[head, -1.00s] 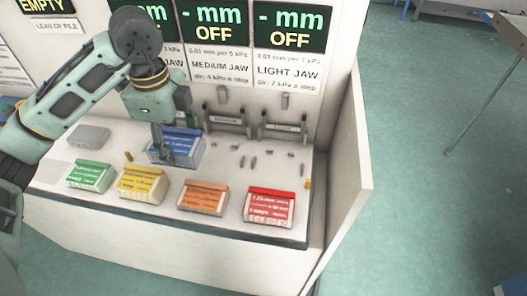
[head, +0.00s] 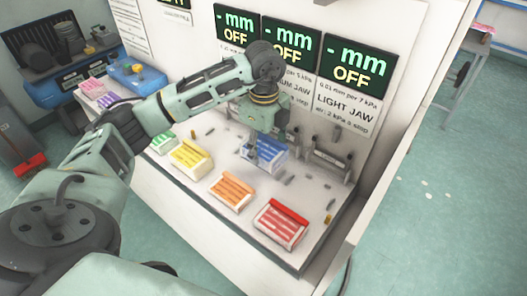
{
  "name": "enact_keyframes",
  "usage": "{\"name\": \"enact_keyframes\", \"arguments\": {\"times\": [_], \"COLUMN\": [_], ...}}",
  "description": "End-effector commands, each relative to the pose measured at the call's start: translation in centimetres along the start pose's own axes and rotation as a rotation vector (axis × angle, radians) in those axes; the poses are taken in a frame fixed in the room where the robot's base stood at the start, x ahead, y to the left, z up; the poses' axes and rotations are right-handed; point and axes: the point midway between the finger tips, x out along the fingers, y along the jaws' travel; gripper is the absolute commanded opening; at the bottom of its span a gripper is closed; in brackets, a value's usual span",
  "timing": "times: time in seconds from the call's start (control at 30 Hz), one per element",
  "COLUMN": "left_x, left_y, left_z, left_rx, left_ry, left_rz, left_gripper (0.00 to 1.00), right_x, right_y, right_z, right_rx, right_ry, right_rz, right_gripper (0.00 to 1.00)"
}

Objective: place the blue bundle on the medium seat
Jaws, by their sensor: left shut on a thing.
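My left gripper (head: 254,148) reaches down from above and is shut on the blue bundle (head: 270,158). The bundle is over the bench (head: 205,215), in front of the jaw seats. The medium seat is beneath the partly covered medium jaw label (head: 287,88); my left arm and the bundle hide most of it. I cannot tell whether the bundle touches the seat or the bench top. The light seat (head: 330,158) shows to the right of the bundle. My right gripper is not in view.
Yellow (head: 191,156), orange (head: 232,190) and red (head: 281,223) bundles lie along the bench front, with a green one (head: 163,142) at left. Small pegs stand near the seats. Signs reading OFF (head: 352,72) hang on the panel behind. A blue machine (head: 70,60) stands far left.

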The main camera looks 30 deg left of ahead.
Motion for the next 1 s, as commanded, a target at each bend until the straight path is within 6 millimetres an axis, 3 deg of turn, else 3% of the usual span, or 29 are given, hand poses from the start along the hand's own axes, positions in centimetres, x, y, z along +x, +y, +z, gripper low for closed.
{"name": "enact_keyframes", "arguments": {"times": [0.2, 0.6, 0.97, 1.0], "left_x": [1.4, 5.6, 6.1, 6.1], "left_y": [-1.8, -1.9, -2.0, -1.9], "left_z": [1.9, 2.1, 2.1, 2.1], "left_rx": [0.001, 0.002, 0.002, 0.002], "left_ry": [0.002, 0.001, 0.001, 0.001], "left_rz": [-0.001, -0.001, -0.002, -0.001], "left_gripper": [0.2, 0.2, 0.2, 0.56], "right_x": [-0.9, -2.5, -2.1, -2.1], "right_y": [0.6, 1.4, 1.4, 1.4], "right_z": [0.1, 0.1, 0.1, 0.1], "right_rx": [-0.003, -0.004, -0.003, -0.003], "right_ry": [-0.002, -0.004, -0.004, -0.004], "right_rz": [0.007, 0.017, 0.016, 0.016], "right_gripper": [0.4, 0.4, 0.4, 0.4]}}
